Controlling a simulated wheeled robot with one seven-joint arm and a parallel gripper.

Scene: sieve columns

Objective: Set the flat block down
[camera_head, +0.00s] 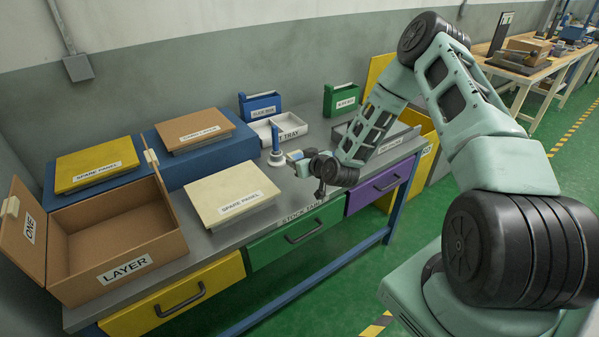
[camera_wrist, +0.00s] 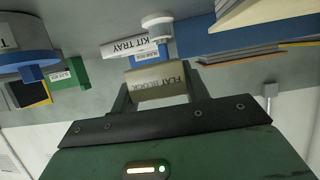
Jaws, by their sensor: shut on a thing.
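The flat block (camera_wrist: 160,84) is a beige piece lettered "FLAT BLOCK". In the wrist view it sits between the two fingers of my gripper (camera_wrist: 158,96), which is shut on it. In the head view my gripper (camera_head: 298,160) is low over the grey table, just right of a blue-handled piece with a white round base (camera_head: 277,148). The block is too small there to make out clearly. I cannot tell whether it touches the table. The wrist view is upside down.
The white kit tray (camera_head: 262,127) lies behind my gripper, with blue (camera_head: 260,106) and green (camera_head: 341,99) bins beyond. A cream spare panel (camera_head: 208,205) and an open brown "LAYER" box (camera_head: 118,268) stand to the left. A grey tray (camera_head: 392,146) lies to the right, partly behind my arm.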

